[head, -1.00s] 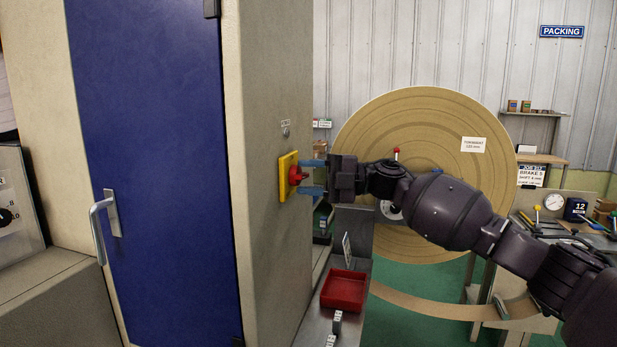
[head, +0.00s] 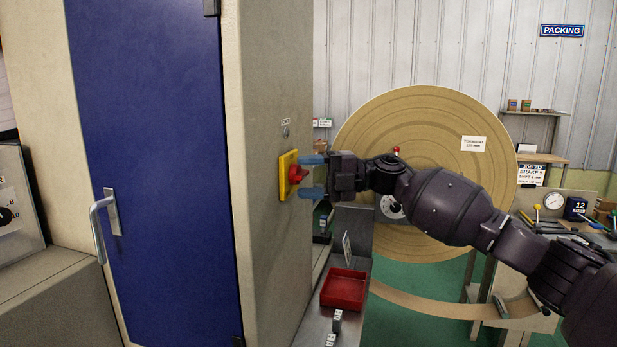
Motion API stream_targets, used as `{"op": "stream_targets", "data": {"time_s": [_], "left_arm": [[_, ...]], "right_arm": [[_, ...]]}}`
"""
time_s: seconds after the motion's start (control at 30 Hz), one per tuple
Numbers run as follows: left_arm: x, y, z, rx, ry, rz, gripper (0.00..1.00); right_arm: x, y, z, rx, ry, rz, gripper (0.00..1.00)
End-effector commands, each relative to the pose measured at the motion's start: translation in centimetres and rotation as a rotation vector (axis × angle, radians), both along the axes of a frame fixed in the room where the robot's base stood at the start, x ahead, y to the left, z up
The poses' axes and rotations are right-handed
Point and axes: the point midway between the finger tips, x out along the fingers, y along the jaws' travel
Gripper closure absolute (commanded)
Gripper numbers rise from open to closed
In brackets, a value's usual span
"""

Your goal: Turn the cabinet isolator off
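The cabinet isolator is a red rotary handle (head: 296,174) on a yellow plate (head: 284,178), on the beige side wall of the cabinet (head: 265,90). My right gripper (head: 311,176) reaches in from the right in the head view. Its two blue fingers are spread apart, one above and one below the red handle, with clear gaps between. The handle's exact angle is hard to tell from this slanted view. My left gripper is not in view.
The cabinet has a blue door (head: 155,150) with a metal handle (head: 103,225). Below my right arm is a grey bench with a red tray (head: 344,289). A large cardboard-coloured reel (head: 440,115) stands behind the arm.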

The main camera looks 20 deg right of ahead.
Motion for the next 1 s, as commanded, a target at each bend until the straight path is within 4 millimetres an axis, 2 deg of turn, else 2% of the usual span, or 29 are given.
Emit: {"op": "stream_targets", "data": {"time_s": [0.03, 0.07, 0.33, 0.47, 1.0], "left_arm": [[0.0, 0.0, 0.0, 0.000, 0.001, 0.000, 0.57], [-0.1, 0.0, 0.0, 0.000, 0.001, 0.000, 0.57], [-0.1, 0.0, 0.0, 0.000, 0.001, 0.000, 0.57], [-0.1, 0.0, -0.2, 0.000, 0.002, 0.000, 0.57], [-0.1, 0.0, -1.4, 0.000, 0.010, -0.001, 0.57]], "right_arm": [[0.0, 0.0, 0.0, 0.000, 0.000, 0.000, 0.34], [0.0, 0.0, 0.0, 0.000, 0.000, 0.000, 0.30], [0.0, -0.1, 0.1, 0.001, 0.000, -0.001, 0.30], [-0.1, -0.8, 0.0, 0.001, 0.000, -0.002, 0.30], [-1.8, -9.3, -0.1, 0.000, 0.001, -0.003, 0.30]]}}
